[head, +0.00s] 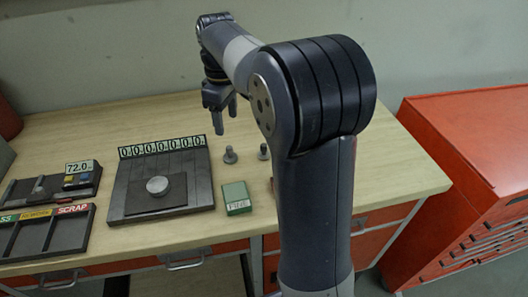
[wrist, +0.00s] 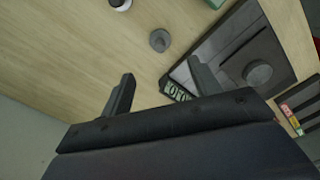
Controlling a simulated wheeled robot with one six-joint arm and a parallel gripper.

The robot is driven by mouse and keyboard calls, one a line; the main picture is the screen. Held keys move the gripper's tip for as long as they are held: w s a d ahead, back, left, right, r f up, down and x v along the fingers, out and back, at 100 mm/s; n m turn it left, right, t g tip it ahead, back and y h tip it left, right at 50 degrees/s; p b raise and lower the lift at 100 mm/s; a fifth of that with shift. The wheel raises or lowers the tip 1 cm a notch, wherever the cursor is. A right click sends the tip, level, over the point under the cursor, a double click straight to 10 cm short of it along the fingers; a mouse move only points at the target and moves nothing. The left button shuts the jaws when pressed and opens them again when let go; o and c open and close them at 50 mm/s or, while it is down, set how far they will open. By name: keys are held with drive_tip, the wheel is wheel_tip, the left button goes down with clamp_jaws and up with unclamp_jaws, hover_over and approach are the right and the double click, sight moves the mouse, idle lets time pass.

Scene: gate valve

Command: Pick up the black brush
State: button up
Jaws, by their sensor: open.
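I cannot make out a black brush in either view; part of the bench is hidden behind my arm in the head view. The black plate device (wrist: 225,40) is partly behind the right finger.
A green box (head: 236,198) and two small grey pieces (head: 230,155) (head: 264,151) stand right of the plate device. A sorting tray (head: 45,235) and a gauge reading 72.0 (head: 50,187) are at left. A red cabinet (head: 460,180) stands right. The bench's back right is clear.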

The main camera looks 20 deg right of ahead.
drive_tip(key=shift+c, duration=0.2)
drive_tip(key=shift+d, duration=0.1)
drive_tip(key=shift+c, duration=0.7)
drive_tip(key=s+d+m, duration=0.1)
drive_tip(key=d+m, duration=0.1)
drive_tip(key=m, duration=0.1)
drive_tip(key=d+m, duration=0.3)
drive_tip(key=s+d+m, duration=0.1)
drive_tip(key=d+m, duration=0.1)
drive_tip(key=m, duration=0.1)
drive_tip(key=shift+s+d+f, duration=0.1)
drive_tip(key=shift+s+d, duration=0.25)
drive_tip(key=shift+c, duration=0.9)
drive_tip(key=shift+s+d+f+m, duration=0.1)
drive_tip(key=shift+d+f+m, duration=0.15)
drive_tip(key=shift+m, duration=0.15)
wheel_tip(320, 180, down, 5)
drive_tip(key=shift+f, duration=0.1)
drive_tip(key=shift+d+f+p, duration=0.2)
drive_tip(key=shift+f+p, duration=0.4)
drive_tip(key=shift+f, duration=2.05)
